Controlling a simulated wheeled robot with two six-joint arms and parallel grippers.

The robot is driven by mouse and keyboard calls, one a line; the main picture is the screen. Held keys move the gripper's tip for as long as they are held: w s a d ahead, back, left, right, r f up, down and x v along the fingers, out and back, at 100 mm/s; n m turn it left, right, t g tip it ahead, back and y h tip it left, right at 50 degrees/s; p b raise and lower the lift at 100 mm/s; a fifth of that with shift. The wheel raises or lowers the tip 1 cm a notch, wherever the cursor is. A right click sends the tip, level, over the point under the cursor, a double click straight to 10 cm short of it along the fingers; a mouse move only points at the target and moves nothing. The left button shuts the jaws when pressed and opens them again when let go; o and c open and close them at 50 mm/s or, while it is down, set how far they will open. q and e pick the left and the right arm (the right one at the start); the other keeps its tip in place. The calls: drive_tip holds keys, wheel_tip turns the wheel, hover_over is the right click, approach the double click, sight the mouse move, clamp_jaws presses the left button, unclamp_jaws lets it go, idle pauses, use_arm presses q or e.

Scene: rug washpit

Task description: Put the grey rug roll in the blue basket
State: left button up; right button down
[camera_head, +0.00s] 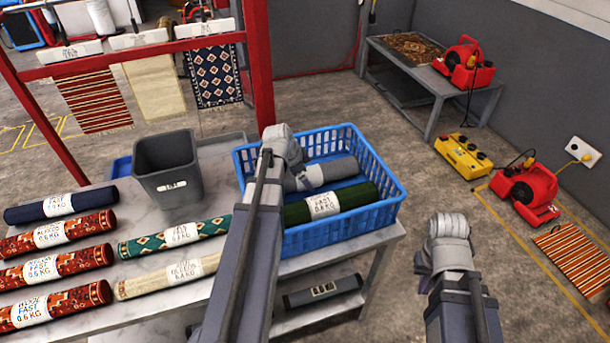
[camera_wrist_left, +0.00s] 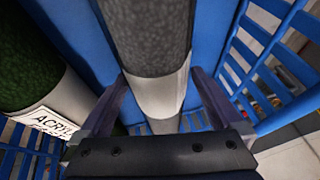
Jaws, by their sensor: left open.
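The grey rug roll (camera_head: 338,170) with a white label band lies inside the blue basket (camera_head: 388,208), along its back side. In the left wrist view the roll (camera_wrist_left: 150,45) runs between the two fingers of my left gripper (camera_wrist_left: 158,100). The fingers are open, one on each side of the roll, with gaps beside it. In the head view my left gripper (camera_head: 293,165) is over the basket's left part, its fingertips mostly hidden. My right gripper (camera_head: 445,250) is out to the right of the basket, and its fingers cannot be made out.
A green roll (camera_head: 352,198) lies in the basket's front half. Several patterned, navy and cream rolls lie on the table (camera_head: 95,328) to the left, near a grey bin (camera_head: 168,165). A dark item (camera_head: 320,290) is on the lower shelf. Red machines stand at the right.

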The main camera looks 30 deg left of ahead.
use_arm(q)
drive_tip(key=p+v, duration=1.1)
drive_tip(key=v, duration=0.1)
drive_tip(key=shift+r, duration=0.15)
use_arm(e)
wheel_tip(320, 180, up, 11)
